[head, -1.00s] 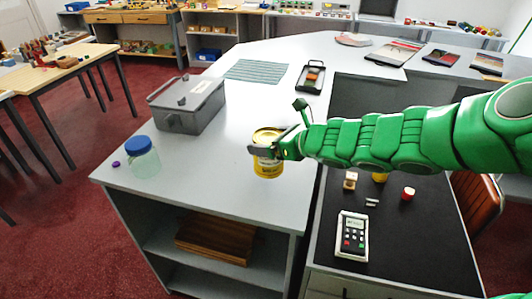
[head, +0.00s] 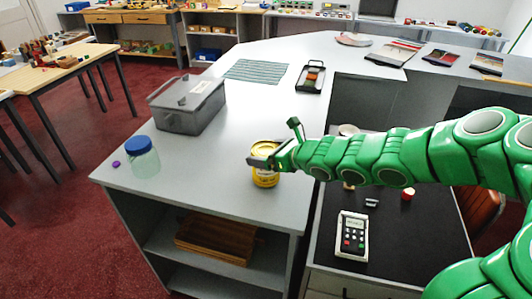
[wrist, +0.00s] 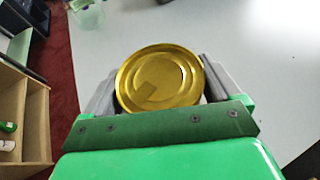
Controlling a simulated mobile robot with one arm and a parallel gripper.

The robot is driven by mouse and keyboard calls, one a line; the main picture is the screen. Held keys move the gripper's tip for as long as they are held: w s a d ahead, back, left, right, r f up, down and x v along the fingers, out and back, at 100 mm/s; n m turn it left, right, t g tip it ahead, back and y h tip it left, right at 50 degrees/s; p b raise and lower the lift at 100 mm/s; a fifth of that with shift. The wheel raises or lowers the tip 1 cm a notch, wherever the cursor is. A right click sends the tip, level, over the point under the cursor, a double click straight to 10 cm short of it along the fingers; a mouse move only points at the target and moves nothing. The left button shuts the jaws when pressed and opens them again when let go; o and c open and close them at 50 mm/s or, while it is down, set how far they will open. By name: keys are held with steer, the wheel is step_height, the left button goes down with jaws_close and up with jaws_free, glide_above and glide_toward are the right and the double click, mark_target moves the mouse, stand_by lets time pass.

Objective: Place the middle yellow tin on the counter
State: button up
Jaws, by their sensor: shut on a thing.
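The yellow tin (head: 265,179) is upright at the near part of the grey-white counter (head: 215,160). In the wrist view its round gold lid (wrist: 158,80) sits between the two jaws. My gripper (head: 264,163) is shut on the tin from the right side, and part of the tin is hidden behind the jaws. The tin's base is at or very close to the counter top; I cannot tell whether it touches.
A jar with a blue lid (head: 142,157) and a grey metal box (head: 187,105) stand to the left on the counter. A card terminal (head: 352,236) lies on the lower dark surface (head: 400,245) at right. The counter around the tin is clear.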

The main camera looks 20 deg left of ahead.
steer(key=shift+f, duration=0.15)
steer(key=o, duration=1.2)
steer(key=shift+s+d+r, duration=0.1)
steer(key=shift+d+r, duration=0.25)
steer(key=shift+d, duration=0.05)
steer(key=v, duration=1.1)
steer(key=shift+s+f, duration=0.1)
